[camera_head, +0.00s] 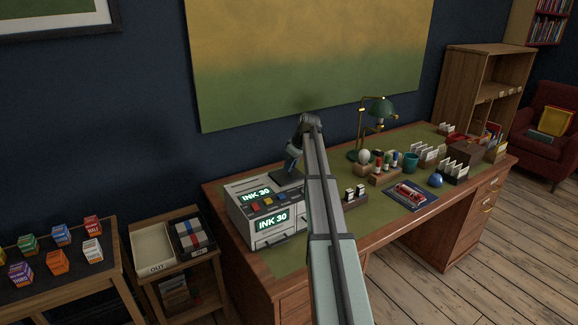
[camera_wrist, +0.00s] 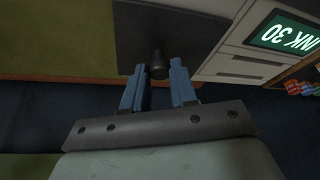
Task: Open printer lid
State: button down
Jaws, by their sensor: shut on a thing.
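The printer (camera_head: 268,212) is a pale box on the left part of the desk, with two lit "INK 30" displays and a row of coloured buttons. A dark flat panel, apparently its lid (camera_wrist: 185,35), fills the top middle of the wrist view. A short dark knob (camera_wrist: 157,62) stands out from this panel. My gripper (camera_wrist: 159,76) has its two blue fingers on either side of the knob and is shut on it. In the head view my gripper (camera_head: 291,163) is at the printer's back right, and my arm hides part of the printer's right side.
The desk (camera_head: 330,228) also holds a green lamp (camera_head: 378,108), a teal cup (camera_head: 411,162), a red model on a dark mat (camera_head: 409,205) and several card holders. A side table with small boxes (camera_head: 62,235) and a low stand with trays (camera_head: 155,247) are at left.

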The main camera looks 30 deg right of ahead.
jog(key=d, duration=1)
jog(key=shift+d, duration=0.2)
jog(key=c, duration=0.9)
grip_release()
jog(key=v, duration=1.3)
jog(key=shift+s+r, duration=0.25)
jog(key=shift+r, duration=0.1)
jog(key=shift+f, duration=0.1)
